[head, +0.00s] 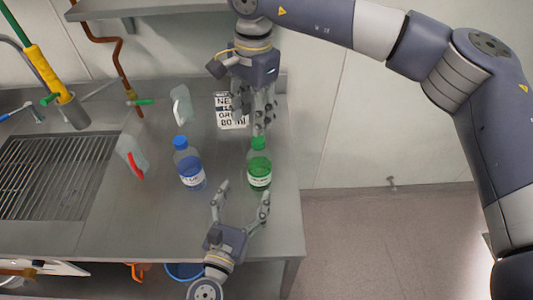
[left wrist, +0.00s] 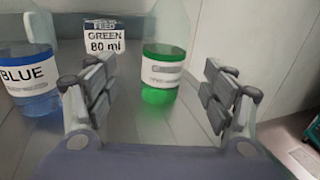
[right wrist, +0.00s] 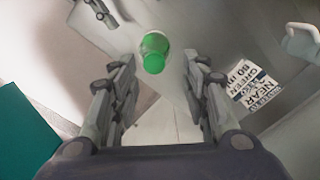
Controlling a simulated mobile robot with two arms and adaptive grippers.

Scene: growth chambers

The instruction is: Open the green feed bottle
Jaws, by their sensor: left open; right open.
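The green feed bottle (head: 260,171) stands upright on the metal counter with its green cap (head: 259,143) on. My left gripper (head: 244,193) is open and low, in front of the bottle. In the left wrist view the bottle (left wrist: 160,78) appears between the spread fingers, beyond their tips, and its top is out of frame. My right gripper (head: 264,126) is open and points down above the cap. In the right wrist view the cap (right wrist: 153,61) lies between the fingertips; whether they touch it, I cannot tell.
A blue bottle (head: 190,169) stands left of the green one. A printed card (head: 231,111) reading feed, green, 80 ml is behind. The counter's right edge is close to the green bottle.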

